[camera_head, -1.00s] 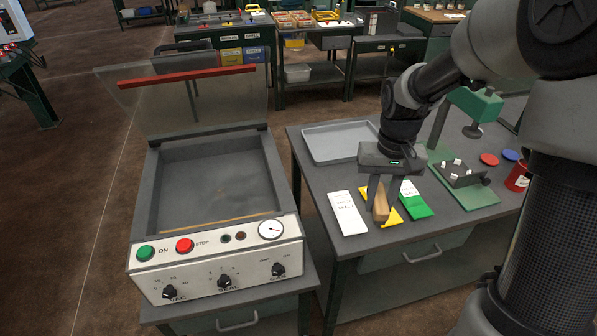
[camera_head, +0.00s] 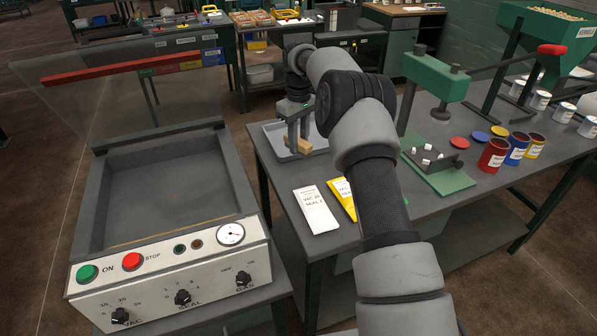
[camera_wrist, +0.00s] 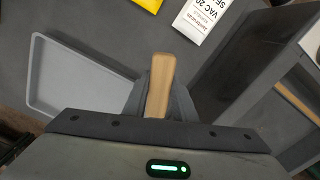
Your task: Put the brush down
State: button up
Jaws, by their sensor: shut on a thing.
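My gripper (camera_head: 298,128) is shut on the brush (camera_head: 299,146), whose light wooden part shows between the fingers. In the wrist view the brush (camera_wrist: 160,84) points away from the palm and my fingers (camera_wrist: 158,98) press its sides. The bristles cannot be made out. The brush appears above the table, in line with the grey tray (camera_head: 320,140) in the head view. In the wrist view the tray (camera_wrist: 36,75) lies left of the brush. The exact height cannot be told.
White (camera_head: 315,210) and yellow (camera_head: 342,192) packets lie near the table's front edge. Left stands a vacuum sealer (camera_head: 160,265) with its lid raised. A green press (camera_head: 437,75) and paint tins (camera_head: 493,153) stand right. My arm hides part of the table.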

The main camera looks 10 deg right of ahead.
aim_at(299, 174)
notch_tip(299, 174, down, 9)
jog(key=shift+r, duration=0.2)
jog(key=shift+f, duration=0.15)
jog(key=o, duration=0.9)
